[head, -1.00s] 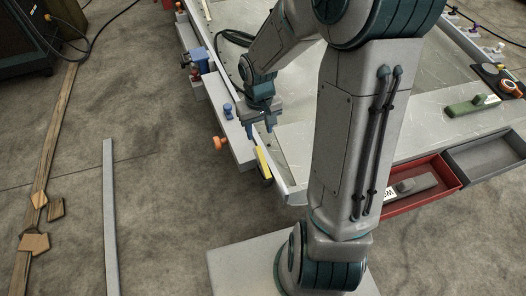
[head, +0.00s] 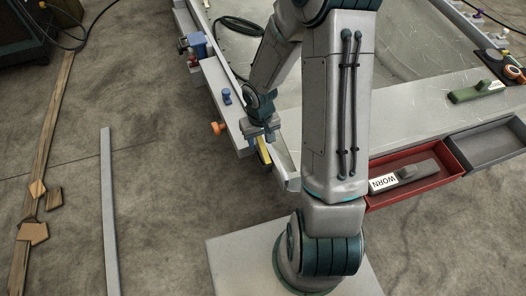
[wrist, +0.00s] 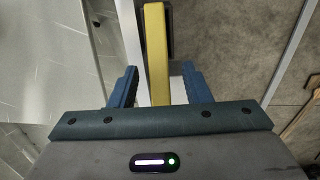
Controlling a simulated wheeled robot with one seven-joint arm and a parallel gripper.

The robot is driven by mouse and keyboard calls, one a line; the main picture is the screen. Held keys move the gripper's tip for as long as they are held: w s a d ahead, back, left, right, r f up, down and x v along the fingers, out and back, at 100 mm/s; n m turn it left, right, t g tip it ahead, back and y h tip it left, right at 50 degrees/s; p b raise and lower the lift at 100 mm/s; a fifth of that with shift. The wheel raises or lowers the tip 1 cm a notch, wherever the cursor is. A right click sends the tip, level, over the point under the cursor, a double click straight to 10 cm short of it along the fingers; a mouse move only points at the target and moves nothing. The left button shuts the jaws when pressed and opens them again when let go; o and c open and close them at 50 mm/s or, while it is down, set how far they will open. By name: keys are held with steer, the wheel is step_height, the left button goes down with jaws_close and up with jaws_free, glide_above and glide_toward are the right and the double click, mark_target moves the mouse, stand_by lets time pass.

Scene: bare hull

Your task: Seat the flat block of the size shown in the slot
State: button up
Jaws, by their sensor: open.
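My gripper (head: 262,138) is at the left edge of the bench, pointing down. In the wrist view my gripper (wrist: 159,80) is open, with one blue finger on each side of a narrow yellow bar (wrist: 156,50). I cannot tell whether either finger touches it. In the head view the yellow bar (head: 264,153) shows just beyond my gripper, partly hidden by it. A grey piece with a white label reading WORN (head: 405,175) lies in a red tray (head: 452,170). A green block (head: 475,93) with a white label lies on the bench at right. I cannot make out a slot.
The bench (head: 400,135) has a raised left rail with a blue knob (head: 227,96) and an orange knob (head: 218,128). An empty grey tray (head: 490,143) adjoins the red one. A long grey bar (head: 108,200) and wood scraps (head: 35,233) lie on the floor at left.

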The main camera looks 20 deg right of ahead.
steer(key=shift+f, duration=0.2)
jaws_close()
steer(key=shift+r, duration=0.15)
